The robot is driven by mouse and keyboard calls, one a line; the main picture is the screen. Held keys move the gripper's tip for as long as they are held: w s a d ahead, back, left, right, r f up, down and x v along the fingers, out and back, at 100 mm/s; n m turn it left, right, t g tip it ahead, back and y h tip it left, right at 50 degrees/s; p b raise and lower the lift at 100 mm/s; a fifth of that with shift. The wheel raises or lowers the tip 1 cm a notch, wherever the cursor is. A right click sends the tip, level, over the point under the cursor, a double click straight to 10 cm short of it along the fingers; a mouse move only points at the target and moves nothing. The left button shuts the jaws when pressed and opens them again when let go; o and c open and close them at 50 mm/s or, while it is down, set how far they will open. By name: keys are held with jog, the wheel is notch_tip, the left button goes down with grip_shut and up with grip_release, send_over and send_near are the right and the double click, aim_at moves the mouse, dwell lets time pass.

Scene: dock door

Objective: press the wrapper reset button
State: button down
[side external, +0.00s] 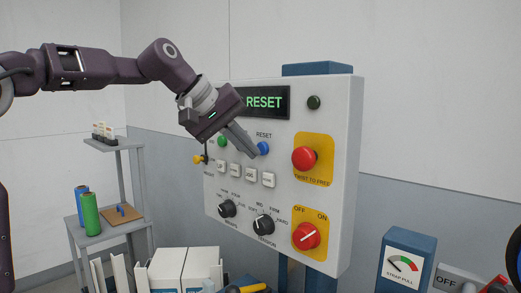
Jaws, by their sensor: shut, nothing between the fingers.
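The blue reset button (263,149) sits on the white control panel (335,190), under a small "RESET" label. My gripper (256,155) is shut and empty. Its fingertips are at the left edge of the blue button in this view; I cannot tell whether they touch it. The panel display (264,102) reads "RESET" in green, its left end hidden behind my gripper.
A green button (222,141), a row of square keys (252,177) and two black knobs (263,224) are close by on the panel. A red mushroom button (304,158) and a red rotary switch (306,236) are at right. A grey shelf (98,237) stands at left.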

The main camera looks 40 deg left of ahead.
jog(key=shift+w, duration=0.45)
dwell(0.4)
jog(key=shift+s, duration=0.9)
jog(key=s, duration=0.5)
dwell(0.8)
